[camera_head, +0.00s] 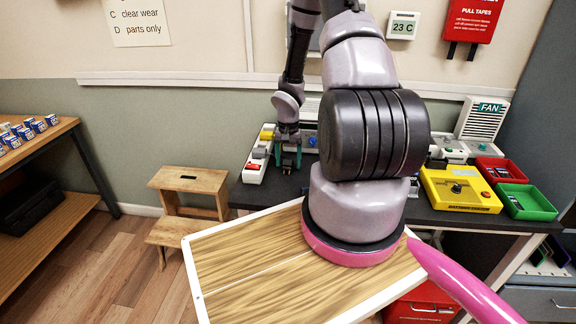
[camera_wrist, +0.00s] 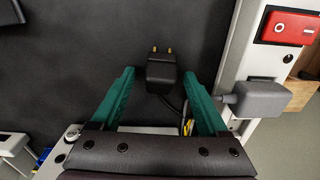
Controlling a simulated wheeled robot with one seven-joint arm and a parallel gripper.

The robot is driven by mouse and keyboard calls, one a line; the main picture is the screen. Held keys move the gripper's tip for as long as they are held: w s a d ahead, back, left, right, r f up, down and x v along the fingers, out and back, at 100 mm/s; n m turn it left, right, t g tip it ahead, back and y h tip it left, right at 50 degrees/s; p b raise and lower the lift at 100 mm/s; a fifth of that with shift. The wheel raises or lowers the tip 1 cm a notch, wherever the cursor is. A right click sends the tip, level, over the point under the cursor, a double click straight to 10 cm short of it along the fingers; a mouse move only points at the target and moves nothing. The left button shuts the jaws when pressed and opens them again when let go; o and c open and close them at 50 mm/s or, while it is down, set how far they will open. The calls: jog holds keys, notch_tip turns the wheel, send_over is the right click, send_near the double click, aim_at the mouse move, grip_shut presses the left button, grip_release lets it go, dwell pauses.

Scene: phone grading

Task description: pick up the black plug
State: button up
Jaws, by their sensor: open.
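The black plug (camera_wrist: 161,72) lies on the dark bench top in the wrist view, with its two brass pins pointing to the top of the picture and a cable running from its lower end. My gripper (camera_wrist: 162,80) is open, with one green finger on each side of the plug and a gap to both. I cannot tell how far above the bench the fingers are.
A white strip with a red switch (camera_wrist: 288,27) and a grey plug (camera_wrist: 258,100) in it lies right of the fingers in the wrist view. A yellow box (camera_head: 460,190), a red bin (camera_head: 500,171) and a green bin (camera_head: 526,201) stand on the bench's right. A wooden step stool (camera_head: 188,181) stands left.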

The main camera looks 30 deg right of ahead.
grip_shut()
notch_tip(320, 180, up, 10)
jog(key=shift+r, duration=0.1)
jog(key=w+a+r+n, duration=0.3)
jog(key=a+n, duration=0.4)
jog(key=a, duration=0.2)
jog(key=shift+w+a, duration=0.3)
jog(key=shift+w, duration=0.1)
